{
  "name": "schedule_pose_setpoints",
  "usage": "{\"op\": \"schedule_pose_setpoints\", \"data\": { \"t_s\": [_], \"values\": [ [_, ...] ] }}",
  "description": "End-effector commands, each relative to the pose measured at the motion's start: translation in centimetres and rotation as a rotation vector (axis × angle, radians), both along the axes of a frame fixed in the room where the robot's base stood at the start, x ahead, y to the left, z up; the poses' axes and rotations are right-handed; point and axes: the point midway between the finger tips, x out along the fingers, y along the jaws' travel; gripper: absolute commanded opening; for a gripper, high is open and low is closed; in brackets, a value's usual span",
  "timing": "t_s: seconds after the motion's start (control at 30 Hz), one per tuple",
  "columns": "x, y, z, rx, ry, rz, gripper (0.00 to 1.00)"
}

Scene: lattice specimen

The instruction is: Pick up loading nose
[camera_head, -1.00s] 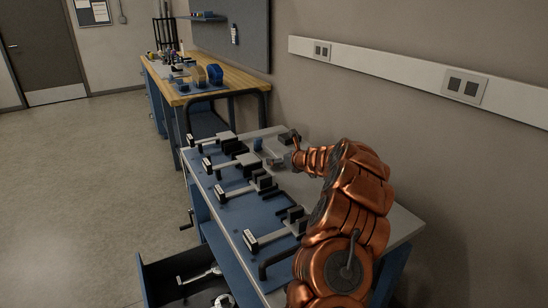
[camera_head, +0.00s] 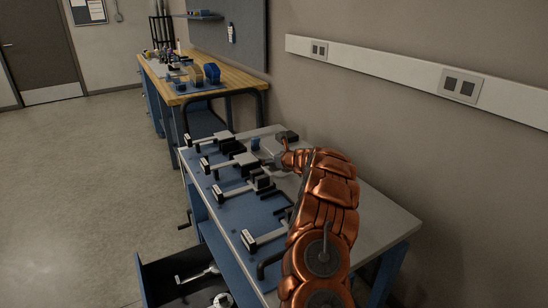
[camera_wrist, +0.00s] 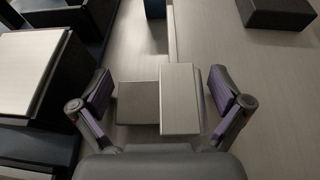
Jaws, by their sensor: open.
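My gripper (camera_wrist: 160,76) is open, its two purple-padded fingers spread in the wrist view. Between the fingers is a pale grey block (camera_wrist: 181,97) with a darker grey block (camera_wrist: 138,102) joined or touching on its left. This is probably the loading nose, but no label shows. I cannot tell whether the fingers touch it; gaps show on both sides. In the head view my gripper (camera_head: 277,160) is small, over the bench's far part, and my copper arm covers part of the bench.
A black block (camera_wrist: 280,12) lies at upper right in the wrist view, with a pale metal block (camera_wrist: 30,68) at left. A blue piece (camera_head: 256,143) and several clamp-like fixtures (camera_head: 233,190) stand on the bench (camera_head: 385,220). A drawer (camera_head: 165,279) hangs open.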

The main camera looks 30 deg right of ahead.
Motion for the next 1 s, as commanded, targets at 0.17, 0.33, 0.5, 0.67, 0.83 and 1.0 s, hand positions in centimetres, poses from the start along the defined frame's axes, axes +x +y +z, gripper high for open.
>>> {"op": "schedule_pose_setpoints", "data": {
  "t_s": [0.17,0.33,0.5,0.67,0.83,1.0],
  "values": [
    [0.11,-0.03,0.01,0.001,-0.001,-0.001,1.0],
    [0.1,-0.03,0.01,0.0,-0.001,-0.001,0.9],
    [0.1,-0.04,0.01,0.0,-0.001,-0.001,0.72],
    [0.11,-0.04,0.02,0.0,-0.001,-0.001,0.55],
    [0.11,-0.04,0.02,0.0,-0.001,-0.001,0.38],
    [0.11,-0.04,0.07,0.0,-0.002,-0.001,0.23]
  ]
}}
